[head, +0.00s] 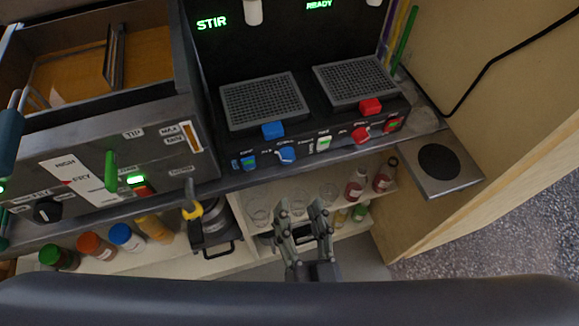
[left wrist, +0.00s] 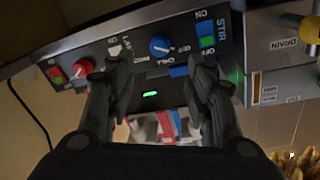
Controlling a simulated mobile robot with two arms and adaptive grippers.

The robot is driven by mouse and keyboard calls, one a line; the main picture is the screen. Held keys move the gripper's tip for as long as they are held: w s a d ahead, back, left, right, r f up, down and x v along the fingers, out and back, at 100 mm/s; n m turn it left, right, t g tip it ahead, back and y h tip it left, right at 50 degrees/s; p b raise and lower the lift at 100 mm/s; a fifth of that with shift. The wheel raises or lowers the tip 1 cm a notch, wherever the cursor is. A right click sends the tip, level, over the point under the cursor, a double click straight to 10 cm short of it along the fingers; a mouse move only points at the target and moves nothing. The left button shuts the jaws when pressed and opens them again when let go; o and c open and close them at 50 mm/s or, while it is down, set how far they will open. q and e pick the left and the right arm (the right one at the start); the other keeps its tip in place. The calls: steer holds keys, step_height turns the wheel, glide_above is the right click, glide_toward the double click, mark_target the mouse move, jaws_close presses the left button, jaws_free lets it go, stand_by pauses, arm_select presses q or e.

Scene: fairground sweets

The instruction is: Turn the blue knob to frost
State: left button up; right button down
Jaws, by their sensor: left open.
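The blue knob (head: 286,153) sits on the black front panel of the machine, below the left drip grate. It has a pale pointer mark, and the small labels around it are too small to read surely. It also shows in the left wrist view (left wrist: 160,46), where the picture is turned over. My left gripper (head: 300,208) is open and empty, in front of and below the panel. In the left wrist view its two fingers (left wrist: 160,78) stand apart, with the blue knob beyond the gap between them, not touched.
A red knob (head: 361,134) and a white switch (head: 324,142) share the panel. A blue-framed green switch (head: 249,162) sits left of the blue knob. Bottles and glasses stand on the shelf below. A fryer (head: 90,150) is at left, with a yellow-handled drain valve (head: 191,211).

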mark_target(288, 161)
arm_select(q)
steer(key=w, duration=0.3)
steer(key=w+a+p, duration=0.1)
steer(key=w, duration=0.2)
steer(key=w+a+p, duration=0.1)
steer(key=w, duration=0.2)
steer(key=shift+w+r, duration=0.1)
steer(key=shift+w, duration=0.1)
steer(key=shift+w+p, duration=0.3)
steer(key=shift+w, duration=0.15)
arm_select(e)
steer(key=r, duration=0.1)
steer(key=w+r, duration=0.1)
steer(key=shift+r, duration=0.35)
arm_select(q)
steer(key=c, duration=1.1)
